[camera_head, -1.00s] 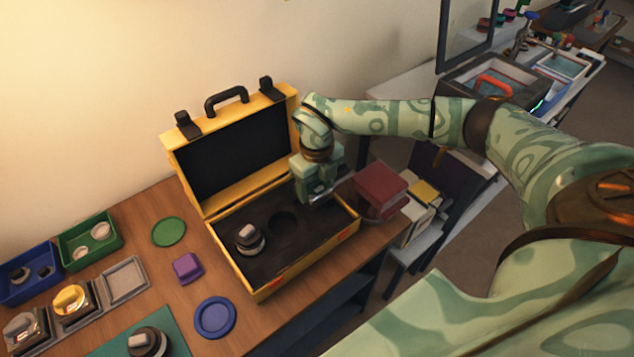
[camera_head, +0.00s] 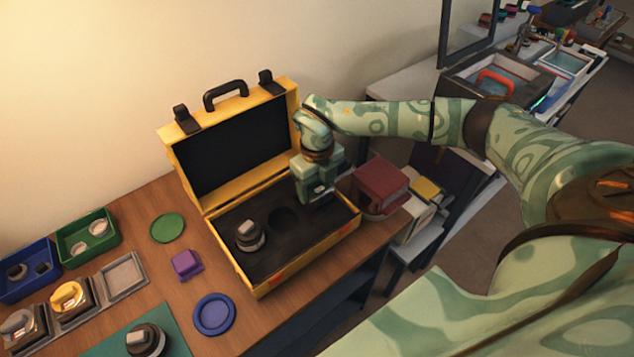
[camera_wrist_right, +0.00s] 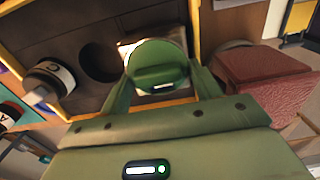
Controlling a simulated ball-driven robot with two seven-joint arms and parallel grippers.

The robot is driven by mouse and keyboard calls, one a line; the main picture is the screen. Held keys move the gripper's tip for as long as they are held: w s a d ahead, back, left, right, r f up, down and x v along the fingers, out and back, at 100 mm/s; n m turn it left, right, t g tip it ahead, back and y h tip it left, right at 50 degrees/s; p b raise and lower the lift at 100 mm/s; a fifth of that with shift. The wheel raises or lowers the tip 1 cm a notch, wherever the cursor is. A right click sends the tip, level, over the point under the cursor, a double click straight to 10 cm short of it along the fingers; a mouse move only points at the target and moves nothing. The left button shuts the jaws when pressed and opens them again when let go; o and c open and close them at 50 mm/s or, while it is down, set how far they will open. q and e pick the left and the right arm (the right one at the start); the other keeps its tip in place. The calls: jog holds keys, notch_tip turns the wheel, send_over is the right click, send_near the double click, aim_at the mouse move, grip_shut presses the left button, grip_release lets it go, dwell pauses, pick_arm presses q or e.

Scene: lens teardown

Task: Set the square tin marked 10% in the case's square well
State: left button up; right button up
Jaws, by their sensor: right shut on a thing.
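My right gripper (camera_head: 320,198) is low over the right end of the open yellow case (camera_head: 300,268). In the right wrist view it (camera_wrist_right: 160,78) is shut on a green, round-topped piece with a raised grip (camera_wrist_right: 155,60). A pale, straight-edged patch shows beside this piece, partly hidden under it. No 10% mark can be read, and I cannot tell whether the piece has a square body or touches the well floor. The square well is not clearly visible. An empty round well (camera_head: 284,220) lies left of the gripper. My left gripper is not in view.
A dark round piece with a light band (camera_head: 249,236) stands in the case's left part. A purple block (camera_head: 186,264), a blue disc (camera_head: 213,314) and a green tray (camera_head: 88,236) are to the left.

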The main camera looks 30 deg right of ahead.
jog(key=shift+f+b, duration=0.85)
jog(key=shift+f, duration=0.9)
jog(key=o, duration=1.1)
jog(key=shift+w+r, duration=0.1)
jog(key=shift+d, duration=0.15)
jog(key=shift+c, duration=0.8)
jog(key=shift+r, duration=0.1)
jog(key=shift+w+r+p, duration=0.1)
jog(key=shift+r+p, duration=0.5)
jog(key=shift+p, duration=0.05)
jog(key=shift+o, duration=1.1)
jog(key=r+p, duration=0.2)
jog(key=shift+s+d+r, duration=0.1)
jog(key=shift+s+r, duration=0.1)
jog(key=shift+r, duration=0.1)
jog(key=r+p, duration=0.5)
jog(key=shift+a, duration=0.25)
